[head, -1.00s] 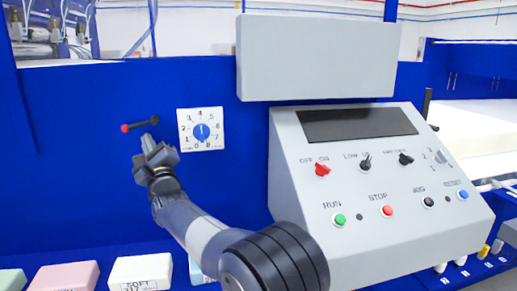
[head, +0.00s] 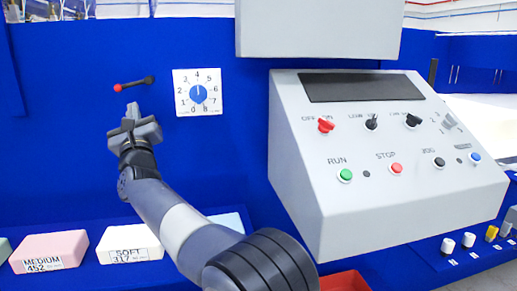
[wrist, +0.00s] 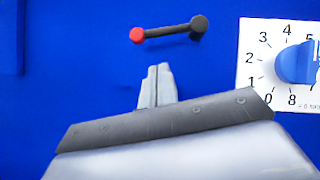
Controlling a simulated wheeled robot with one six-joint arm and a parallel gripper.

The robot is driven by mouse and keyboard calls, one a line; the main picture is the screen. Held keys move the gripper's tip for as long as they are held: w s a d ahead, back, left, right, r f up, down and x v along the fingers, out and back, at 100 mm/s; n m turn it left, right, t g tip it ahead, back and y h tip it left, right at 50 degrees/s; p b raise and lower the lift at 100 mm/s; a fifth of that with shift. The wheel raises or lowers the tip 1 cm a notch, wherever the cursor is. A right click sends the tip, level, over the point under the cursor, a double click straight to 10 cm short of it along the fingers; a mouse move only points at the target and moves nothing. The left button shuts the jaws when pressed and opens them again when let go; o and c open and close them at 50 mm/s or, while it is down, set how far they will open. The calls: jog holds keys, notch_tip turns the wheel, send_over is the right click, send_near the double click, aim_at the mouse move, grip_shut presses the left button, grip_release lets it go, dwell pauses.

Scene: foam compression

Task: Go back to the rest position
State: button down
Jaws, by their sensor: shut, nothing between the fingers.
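My gripper (head: 132,112) is in front of the blue panel (head: 60,120), just below a black lever with a red knob (head: 134,83). In the wrist view my gripper's fingers (wrist: 158,72) are closed together with nothing between them. The lever (wrist: 168,30) lies beyond the fingertips and appears apart from them, its red end to the left. The white dial plate with a blue knob (head: 198,95) is to the right of my gripper, and its knob also shows in the wrist view (wrist: 296,62).
A grey control console (head: 390,160) with switches and buttons stands at the right. Foam blocks, a pink one (head: 50,249) and a white one (head: 130,243), lie along the bottom left. A red bin (head: 345,281) is below the console. A grey box (head: 320,28) hangs above.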

jog(key=a+b+v, duration=0.1)
jog(key=b+v, duration=0.2)
jog(key=v, duration=0.8)
jog(key=p+x, duration=0.2)
jog(key=x, duration=0.6)
jog(key=shift+w+d, duration=0.15)
jog(key=shift+d, duration=0.25)
jog(key=shift+f, duration=0.1)
jog(key=shift+d, duration=0.1)
